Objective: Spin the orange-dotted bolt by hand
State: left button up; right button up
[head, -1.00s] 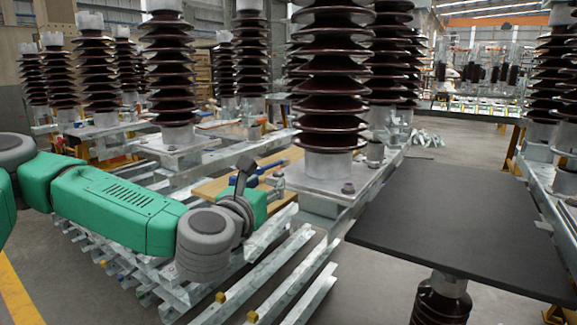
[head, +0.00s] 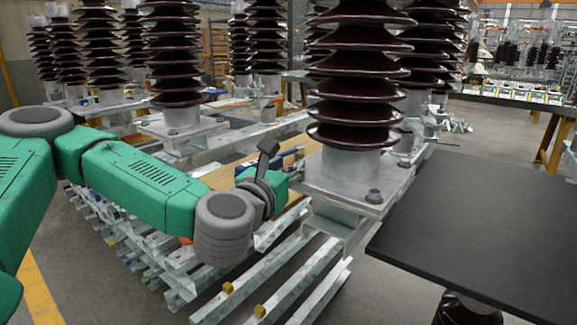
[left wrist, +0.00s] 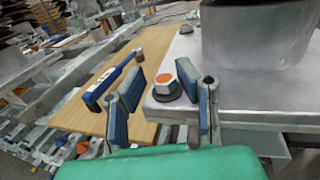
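The orange-dotted bolt (left wrist: 166,86) has an orange top and a dark base. It stands upright near the corner of a metal base plate (left wrist: 245,103) in the left wrist view. My left gripper (left wrist: 168,100) is open, with its blue-padded fingers apart. The bolt shows between them with gaps on both sides; I cannot tell how far ahead of the fingertips it is. In the head view my left gripper (head: 278,182) is beside the left edge of the base plate (head: 335,192); its fingers and the bolt cannot be made out there. My right gripper is not in view.
A dark ribbed insulator (head: 358,92) stands on the plate. Other bolts are on the plate (head: 374,196) (left wrist: 186,29). A blue-handled tool (left wrist: 108,86) lies on a wooden board (left wrist: 82,112). A black tabletop (head: 485,225) is at the right. Metal rails (head: 262,275) lie below.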

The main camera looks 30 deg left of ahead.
pick_arm(q)
jog(key=shift+d, duration=0.1)
grip_shut()
jog(key=shift+d, duration=0.2)
jog(key=shift+a+m+h, duration=0.2)
jog(key=shift+m+h, duration=0.2)
jog(key=shift+h, duration=0.1)
jog(key=m+h, duration=0.2)
jog(key=h, duration=0.2)
jog(key=shift+a+m+h, duration=0.1)
jog(key=shift+m+h, duration=0.3)
jog(key=m+g+h+b, duration=0.1)
jog(key=m+h, duration=0.1)
jog(key=h, duration=0.1)
jog(key=m+g+h+b, duration=0.1)
jog(key=m+h, duration=0.2)
jog(key=h, duration=0.1)
jog(key=shift+w+g+b, duration=0.1)
jog(key=shift+g+b, duration=0.25)
jog(key=shift+g, duration=0.05)
jog(key=shift+f+m+h, duration=0.1)
jog(key=shift+m+h, duration=0.3)
jog(key=shift+h, duration=0.1)
jog(key=shift+m+g+h, duration=0.4)
jog(key=shift+g+h, duration=0.1)
jog(key=shift+g, duration=0.1)
jog(key=shift+r+m+g+h, duration=0.2)
jog(key=shift+m+g+h, duration=0.2)
jog(key=shift+h, duration=0.1)
